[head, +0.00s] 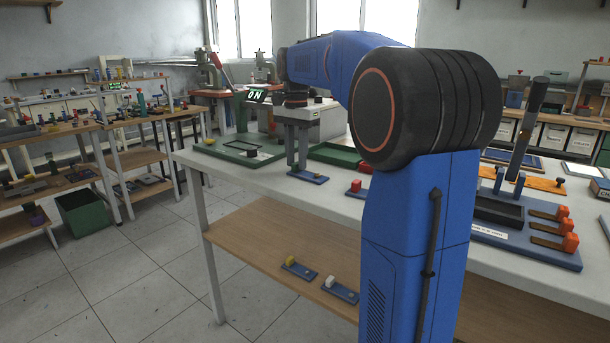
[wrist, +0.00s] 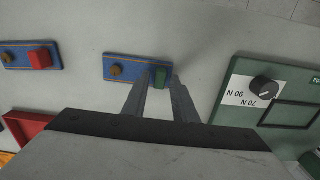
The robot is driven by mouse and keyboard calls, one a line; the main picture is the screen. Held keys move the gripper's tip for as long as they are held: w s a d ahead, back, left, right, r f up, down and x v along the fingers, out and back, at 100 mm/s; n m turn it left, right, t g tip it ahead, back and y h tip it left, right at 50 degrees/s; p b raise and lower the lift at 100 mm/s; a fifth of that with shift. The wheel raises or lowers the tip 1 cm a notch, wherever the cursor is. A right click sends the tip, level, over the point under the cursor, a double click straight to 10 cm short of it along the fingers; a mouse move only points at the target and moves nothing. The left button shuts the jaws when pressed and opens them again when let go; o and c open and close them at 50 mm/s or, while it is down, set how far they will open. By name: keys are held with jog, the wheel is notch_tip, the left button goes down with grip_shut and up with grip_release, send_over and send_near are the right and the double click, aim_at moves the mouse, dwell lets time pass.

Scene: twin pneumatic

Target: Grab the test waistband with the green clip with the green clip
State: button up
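The piece with the green clip is a blue strip (wrist: 128,69) lying flat on the table. It carries a brown round knob (wrist: 116,70) at its left and the green clip (wrist: 160,77) at its right in the wrist view. The strip also shows below my gripper in the head view (head: 312,178). My gripper (wrist: 162,76) points down with its two fingers on either side of the green clip. The fingers look apart, with the clip between them; firm contact is not visible. In the head view my gripper (head: 297,167) partly hides the clip.
Another blue strip with a red block (wrist: 40,60) lies to the left in the wrist view. A green panel with a black dial (wrist: 264,88) lies to the right. A red tray (wrist: 27,126) is at lower left. Bare white tabletop surrounds the strip.

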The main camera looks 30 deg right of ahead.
grip_shut()
jog(key=shift+r, duration=0.1)
